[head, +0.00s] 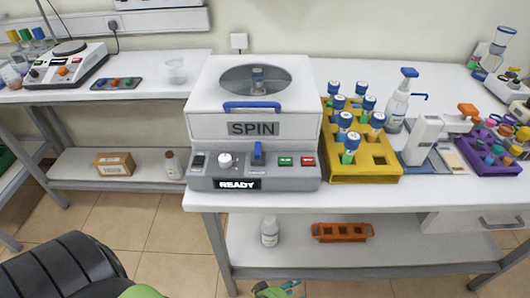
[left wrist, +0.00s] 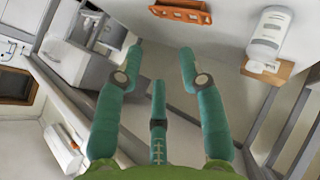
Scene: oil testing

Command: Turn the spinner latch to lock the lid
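The white spinner machine (head: 254,110), marked SPIN, stands on the bench in the head view. Its lid (head: 213,80) with a round window is down, and a blue handle (head: 252,106) runs along its front. The blue latch (head: 258,154) stands upright on the front panel below the SPIN label. The panel's display (head: 237,184) reads READY. My left gripper (left wrist: 160,65) shows in the left wrist view with its teal fingers spread and nothing between them. It is apart from the latch.
A yellow rack (head: 362,172) with blue-capped tubes stands right of the machine, beside a pump bottle (head: 398,104). The lower shelf holds an orange rack (head: 342,233) and a white bottle (head: 269,232). The bench's front edge lies just before the machine.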

